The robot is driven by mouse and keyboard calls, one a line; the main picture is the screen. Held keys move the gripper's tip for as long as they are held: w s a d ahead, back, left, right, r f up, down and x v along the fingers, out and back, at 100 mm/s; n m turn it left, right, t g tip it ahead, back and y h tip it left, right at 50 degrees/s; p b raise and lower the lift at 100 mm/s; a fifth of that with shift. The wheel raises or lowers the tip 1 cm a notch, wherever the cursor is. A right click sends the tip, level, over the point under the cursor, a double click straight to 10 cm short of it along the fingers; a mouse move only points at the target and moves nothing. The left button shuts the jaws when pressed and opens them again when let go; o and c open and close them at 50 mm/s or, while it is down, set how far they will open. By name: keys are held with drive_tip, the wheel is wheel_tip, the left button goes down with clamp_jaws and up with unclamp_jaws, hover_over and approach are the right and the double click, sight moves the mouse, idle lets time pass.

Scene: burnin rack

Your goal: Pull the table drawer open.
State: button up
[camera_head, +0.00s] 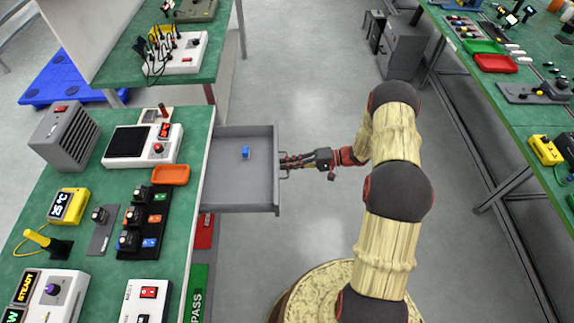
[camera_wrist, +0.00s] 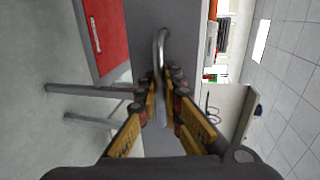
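The grey table drawer (camera_head: 240,190) stands pulled well out to the right from under the green-topped table (camera_head: 190,190) in the head view. A small blue block (camera_head: 246,152) lies inside it. The drawer's bar handle (camera_head: 284,178) is on its right-hand front; it shows as a curved grey bar (camera_wrist: 161,45) in the wrist view. My gripper (camera_head: 288,162) is at the handle, reaching in from the right. In the wrist view my gripper's fingers (camera_wrist: 163,80) lie close on both sides of the bar and appear shut on it. The contact itself is partly hidden.
The table carries a grey box (camera_head: 64,138), an orange tray (camera_head: 171,175) and several devices. A red panel (camera_head: 204,231) and a green panel (camera_head: 196,290) are below the drawer. Another workbench (camera_head: 520,120) runs along the right. The floor between is clear.

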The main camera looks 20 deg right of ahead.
drive_tip(key=shift+o, duration=0.5)
drive_tip(key=v, duration=1.2)
drive_tip(key=shift+f, duration=0.1)
